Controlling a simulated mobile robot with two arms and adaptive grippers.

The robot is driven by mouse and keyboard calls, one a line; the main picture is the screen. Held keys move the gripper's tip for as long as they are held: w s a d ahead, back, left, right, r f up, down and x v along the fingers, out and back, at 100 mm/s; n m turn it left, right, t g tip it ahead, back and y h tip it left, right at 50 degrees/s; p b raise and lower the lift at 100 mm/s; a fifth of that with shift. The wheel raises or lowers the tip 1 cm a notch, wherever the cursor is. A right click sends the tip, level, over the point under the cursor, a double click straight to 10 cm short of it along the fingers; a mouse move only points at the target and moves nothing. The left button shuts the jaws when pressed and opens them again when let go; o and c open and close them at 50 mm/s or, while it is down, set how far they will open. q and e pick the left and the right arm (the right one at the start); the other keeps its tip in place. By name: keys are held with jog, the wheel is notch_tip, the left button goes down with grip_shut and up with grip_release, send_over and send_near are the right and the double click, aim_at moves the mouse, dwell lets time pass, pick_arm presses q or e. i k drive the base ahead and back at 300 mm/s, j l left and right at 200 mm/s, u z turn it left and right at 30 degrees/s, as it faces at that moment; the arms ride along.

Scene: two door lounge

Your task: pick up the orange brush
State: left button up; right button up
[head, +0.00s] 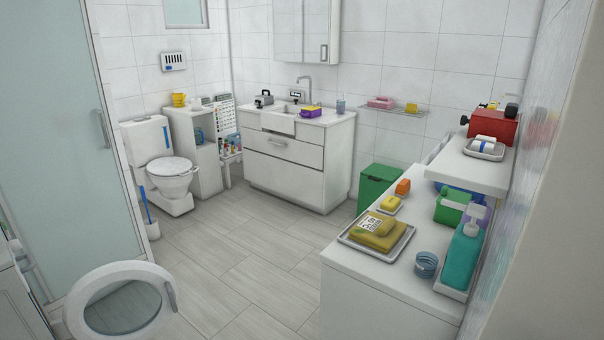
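A small orange block-shaped item (403,187) lies on the white counter (350,282) at the right, near its far end. It is the only clearly orange thing I see; it is too small to tell whether it is a brush or whether it has bristles. Nothing holds it. Neither of my grippers shows in the head view.
A green bin (376,188) stands beyond the counter. An open round washer door (122,268) juts out front left. The middle floor (240,250) is clear.

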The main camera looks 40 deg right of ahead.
aim_at(403, 187)
jog(key=i+z, duration=0.2)
jog(key=i, duration=0.25)
jog(key=i+z, duration=0.25)
jog(key=i, duration=0.2)
jog(key=i+j+z, duration=0.2)
jog(key=i, duration=0.2)
jog(key=i+j+z, duration=0.25)
jog(key=i, duration=0.2)
